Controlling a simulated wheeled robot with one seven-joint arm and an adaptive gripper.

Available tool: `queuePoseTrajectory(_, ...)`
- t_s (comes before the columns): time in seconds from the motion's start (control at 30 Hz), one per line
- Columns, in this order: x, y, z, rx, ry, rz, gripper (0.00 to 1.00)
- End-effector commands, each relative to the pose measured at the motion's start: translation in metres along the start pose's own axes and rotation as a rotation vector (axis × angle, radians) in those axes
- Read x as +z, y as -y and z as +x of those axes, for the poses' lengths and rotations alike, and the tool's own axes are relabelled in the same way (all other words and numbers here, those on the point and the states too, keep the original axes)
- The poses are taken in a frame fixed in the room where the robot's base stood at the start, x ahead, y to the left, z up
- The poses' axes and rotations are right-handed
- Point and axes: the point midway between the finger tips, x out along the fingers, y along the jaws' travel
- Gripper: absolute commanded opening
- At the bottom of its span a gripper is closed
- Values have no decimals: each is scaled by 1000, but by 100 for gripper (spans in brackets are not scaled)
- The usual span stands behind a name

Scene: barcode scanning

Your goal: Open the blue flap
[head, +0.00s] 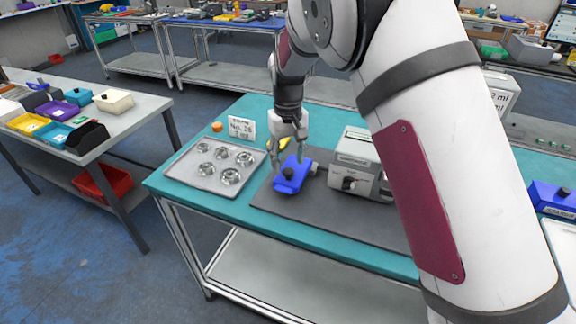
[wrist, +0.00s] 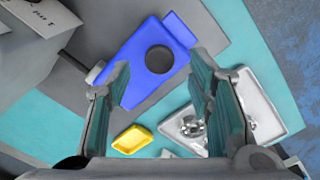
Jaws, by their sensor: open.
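The blue flap (head: 291,178) is a blue rectangular piece with a round dark knob on top, beside the grey machine (head: 357,160) on the dark mat. In the wrist view the blue flap (wrist: 140,65) lies beyond my fingertips, with its dark round knob (wrist: 160,59) roughly between them. My gripper (head: 290,158) points down above the flap. In the wrist view my gripper (wrist: 161,78) has its fingers wide apart with nothing between them. I cannot tell the exact gap between fingertips and flap. The flap appears shut.
A metal tray (head: 179,176) with several shiny round parts lies left of the mat. A small yellow dish (wrist: 132,139) sits near the flap. A white sign (head: 242,129) and an orange cap (head: 217,127) stand behind. The dark mat (head: 330,217) is bare in front of the machine.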

Motion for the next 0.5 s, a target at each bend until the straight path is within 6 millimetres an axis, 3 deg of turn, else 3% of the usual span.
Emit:
queuePoseTrajectory(0.2, 0, 0, 24, 0, 1, 0, 48)
queuePoseTrajectory(0.5, 0, 0, 30, 0, -1, 1, 48)
